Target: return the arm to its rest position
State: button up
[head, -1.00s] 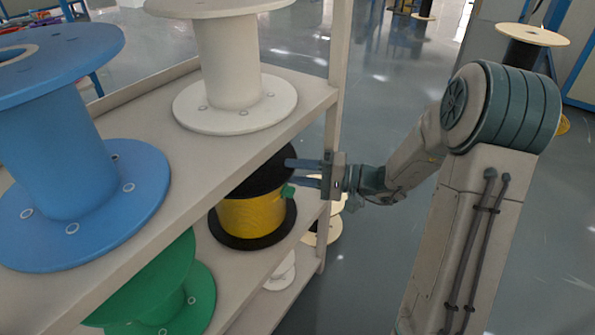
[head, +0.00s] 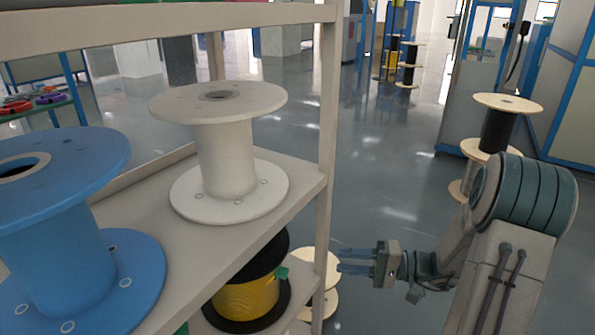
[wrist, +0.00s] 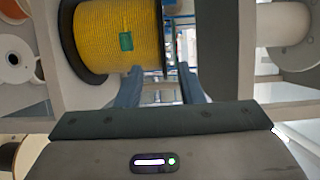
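My gripper (head: 355,262) is to the right of the shelf rack, outside its front post, with its fingers pointing left. In the wrist view its two blue fingers (wrist: 160,88) stand apart with nothing between them. The black-flanged spool with yellow cable (head: 247,300) sits on the shelf below the white spool. It also shows in the wrist view (wrist: 110,40), beyond the fingers, with a small green tag (wrist: 126,41) on the cable. The gripper is apart from it.
The rack (head: 325,130) holds a white spool (head: 226,150) and a blue spool (head: 60,250) on its upper shelf. A wooden-flanged spool (head: 318,270) stands low behind the post. Black-wound spools (head: 497,130) stand at the back right. The floor (head: 390,170) beyond my arm is clear.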

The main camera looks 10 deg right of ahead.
jog(key=s+a+r+n+g+h+p, duration=0.1)
jog(key=s+a+r+g+h+p, duration=0.2)
jog(key=s+r+h+p, duration=0.4)
jog(key=s+a+r+n+g+h+p, duration=0.15)
jog(key=s+a+r+g+p, duration=0.3)
jog(key=r+p, duration=0.6)
jog(key=s+d+r+t+h+p, duration=0.2)
jog(key=r+h+p, duration=0.2)
jog(key=r+p, duration=0.3)
jog(key=s+d+r+t+h+p, duration=0.3)
jog(key=r+p, duration=0.4)
jog(key=r, duration=0.6)
jog(key=shift+d+t+h+p, duration=0.15)
jog(key=shift+t+h+p, duration=0.2)
jog(key=shift+h, duration=0.5)
jog(key=shift+s, duration=0.1)
